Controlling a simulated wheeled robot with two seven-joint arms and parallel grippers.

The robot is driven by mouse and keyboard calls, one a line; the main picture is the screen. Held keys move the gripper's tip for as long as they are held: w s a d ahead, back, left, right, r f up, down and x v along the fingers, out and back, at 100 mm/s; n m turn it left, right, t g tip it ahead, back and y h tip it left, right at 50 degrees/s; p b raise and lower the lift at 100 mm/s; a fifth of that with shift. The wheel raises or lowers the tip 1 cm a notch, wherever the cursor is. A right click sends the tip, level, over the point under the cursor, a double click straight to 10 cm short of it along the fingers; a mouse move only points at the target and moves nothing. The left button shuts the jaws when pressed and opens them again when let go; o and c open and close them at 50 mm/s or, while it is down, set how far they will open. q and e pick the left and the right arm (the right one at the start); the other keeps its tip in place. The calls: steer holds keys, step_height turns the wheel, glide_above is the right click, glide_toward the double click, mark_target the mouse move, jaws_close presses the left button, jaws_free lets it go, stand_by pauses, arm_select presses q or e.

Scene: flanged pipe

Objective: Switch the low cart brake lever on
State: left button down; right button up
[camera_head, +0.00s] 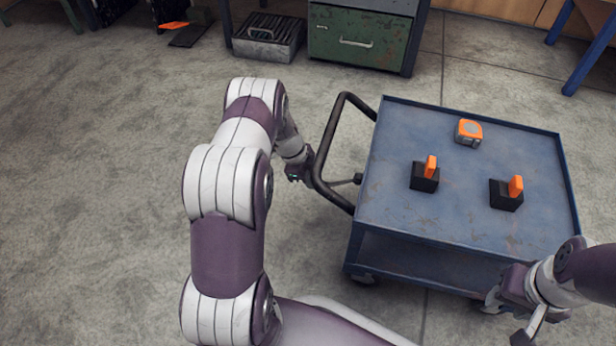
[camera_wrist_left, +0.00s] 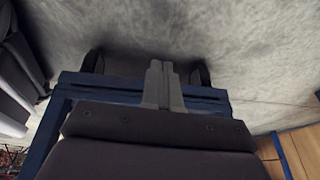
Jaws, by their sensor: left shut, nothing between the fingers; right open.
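A low blue cart (camera_head: 400,215) with a black tube handle stands at the right in the head view. On its top are two black bases with upright orange levers, a left lever (camera_head: 431,166) and a right lever (camera_head: 515,187). I cannot tell which one is the brake lever. My left gripper (camera_head: 296,176) is beside the handle, outside the cart's left edge, away from both levers. Its fingers (camera_wrist_left: 160,82) are shut and empty in the left wrist view. My right gripper (camera_head: 510,314) is open near the cart's front right corner, in front of the right lever and apart from it.
An orange and grey tape measure (camera_head: 468,132) lies at the back of the cart top. The cart handle (camera_head: 327,150) sticks out to the left. A green drawer cabinet (camera_head: 360,38) and a grey metal box (camera_head: 268,38) are behind. The floor at left is clear.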

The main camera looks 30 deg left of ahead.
arm_select(q)
steer(key=shift+d+b+x, duration=0.3)
steer(key=shift+b+x, duration=0.35)
steer(key=shift+x, duration=0.65)
steer(key=shift+d+b+x, duration=0.25)
steer(key=shift+b+x, duration=0.35)
steer(key=shift+x, duration=0.7)
arm_select(e)
steer(key=shift+f, duration=1.55)
arm_select(q)
steer(key=shift+r, duration=0.15)
